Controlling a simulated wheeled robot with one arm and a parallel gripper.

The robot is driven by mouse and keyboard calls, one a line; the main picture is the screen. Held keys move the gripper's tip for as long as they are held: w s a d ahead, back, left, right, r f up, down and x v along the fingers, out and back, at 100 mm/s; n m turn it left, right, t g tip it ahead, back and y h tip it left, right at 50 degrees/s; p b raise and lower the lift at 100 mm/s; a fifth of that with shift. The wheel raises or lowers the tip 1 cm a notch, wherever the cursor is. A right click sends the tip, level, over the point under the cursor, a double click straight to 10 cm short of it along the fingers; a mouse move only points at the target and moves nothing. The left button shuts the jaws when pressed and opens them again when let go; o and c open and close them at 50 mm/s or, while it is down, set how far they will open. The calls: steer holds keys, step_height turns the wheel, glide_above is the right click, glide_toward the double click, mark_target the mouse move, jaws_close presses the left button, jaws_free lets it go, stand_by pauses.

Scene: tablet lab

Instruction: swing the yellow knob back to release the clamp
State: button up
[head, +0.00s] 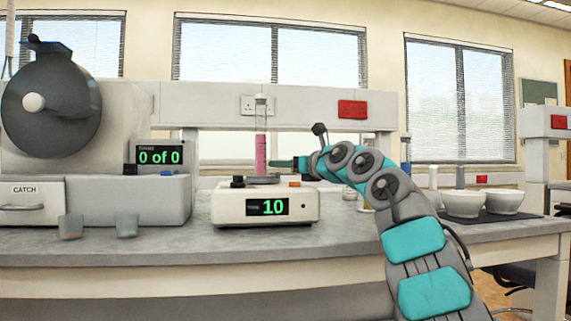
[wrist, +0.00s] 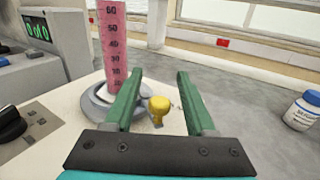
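The yellow knob (wrist: 158,106) shows in the wrist view, on a short stem at the near right side of a round grey plate. A graduated cylinder with pink contents (wrist: 113,45) stands upright on that plate; it also shows in the head view (head: 261,150). The plate sits on a white device (head: 232,207) whose display reads 10. My gripper (wrist: 156,76) is open, with one green finger on each side of the knob in the picture; I see no contact. In the head view, my gripper (head: 278,163) points left at the cylinder. The knob cannot be made out there.
A large grey machine with a drum (head: 50,103) and a catch drawer stands at the left. Two small grey cups (head: 71,227) are in front of it. White bowls (head: 463,203) stand at the right. A white bottle with a blue cap (wrist: 302,110) is right of my gripper.

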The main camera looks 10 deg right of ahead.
jaws_close()
steer(key=shift+a+m+t+h, duration=0.15)
steer(key=shift+m+t+h, duration=0.15)
steer(key=shift+h, duration=0.1)
stand_by(0.4)
steer(key=shift+s+h, duration=0.1)
steer(key=shift+h, duration=0.2)
steer(key=shift+m+h, duration=0.3)
steer(key=shift+m, duration=0.1)
steer(key=shift+t+b, duration=0.3)
steer(key=shift+o, duration=0.3)
jaws_free()
